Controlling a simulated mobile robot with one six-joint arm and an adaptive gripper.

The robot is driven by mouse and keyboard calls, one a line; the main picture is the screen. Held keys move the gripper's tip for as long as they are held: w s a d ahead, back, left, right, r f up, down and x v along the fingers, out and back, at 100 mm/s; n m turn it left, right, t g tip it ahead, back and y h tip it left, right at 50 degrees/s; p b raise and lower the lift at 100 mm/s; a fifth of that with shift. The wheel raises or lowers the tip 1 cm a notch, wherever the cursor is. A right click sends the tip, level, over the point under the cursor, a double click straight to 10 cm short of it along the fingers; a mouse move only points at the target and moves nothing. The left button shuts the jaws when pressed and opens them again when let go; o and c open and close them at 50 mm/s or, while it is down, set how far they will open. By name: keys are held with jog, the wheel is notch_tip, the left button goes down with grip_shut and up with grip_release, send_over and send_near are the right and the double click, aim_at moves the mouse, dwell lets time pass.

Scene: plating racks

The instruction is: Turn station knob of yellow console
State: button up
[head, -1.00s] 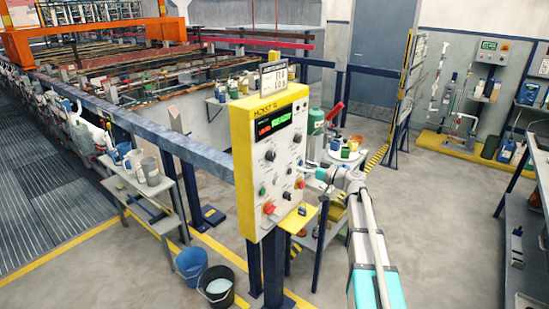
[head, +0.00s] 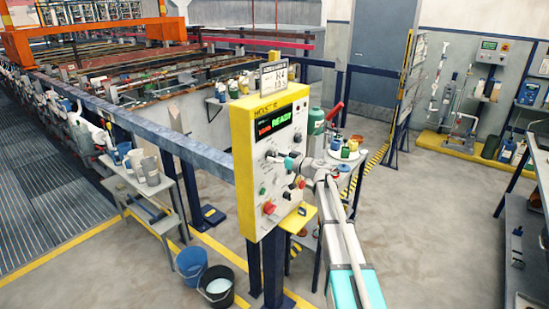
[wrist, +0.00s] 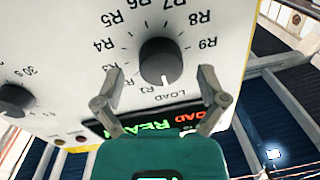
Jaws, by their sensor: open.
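The yellow console (head: 243,175) stands on dark posts in the middle of the head view, with a white front panel. In the wrist view, upside down, the dark round station knob (wrist: 158,60) sits in a ring of labels from R1 to R9 and LOAD. Its white mark points near LOAD. My gripper (wrist: 160,76) is open, one finger on each side of the knob's lower part in the picture; contact is not clear. In the head view my gripper (head: 284,161) is at the upper panel, partly covering the knob area.
The display (wrist: 150,125) reads LOAD in red and READY in green. Another dark knob (wrist: 12,100) marked 30 s is beside the station knob. A small table with bottles (head: 345,150) stands behind my arm.

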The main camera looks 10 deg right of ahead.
jog(key=shift+w+a, duration=0.15)
jog(key=shift+a, duration=0.05)
jog(key=c, duration=1.2)
jog(key=shift+o, duration=0.2)
